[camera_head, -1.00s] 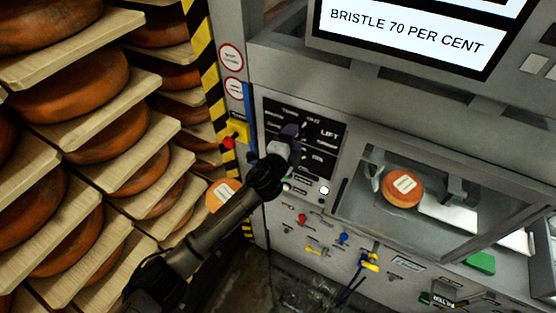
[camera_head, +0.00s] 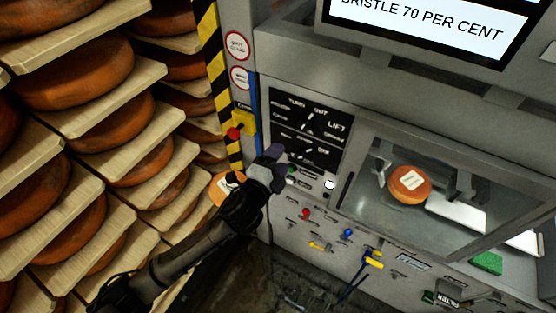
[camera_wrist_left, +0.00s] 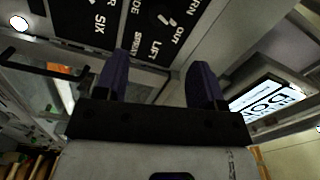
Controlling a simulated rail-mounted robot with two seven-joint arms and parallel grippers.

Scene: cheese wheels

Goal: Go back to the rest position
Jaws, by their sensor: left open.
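My left gripper (camera_head: 272,156) is in front of the machine, just below the black dial panel (camera_head: 308,128). In the left wrist view its two dark purple fingers (camera_wrist_left: 152,84) stand apart with nothing between them. The dial panel (camera_wrist_left: 150,25) lies beyond the fingertips there, with the words LIFT and OUT readable. The gripper appears clear of the panel. My right gripper is not in view.
Shelves of orange cheese wheels (camera_head: 75,73) fill the left side. A yellow-black striped post (camera_head: 217,85) and a red button on a yellow box (camera_head: 234,133) stand left of the panel. A windowed chamber holds a labelled cheese wheel (camera_head: 409,185). Coloured levers (camera_head: 306,214) sit below.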

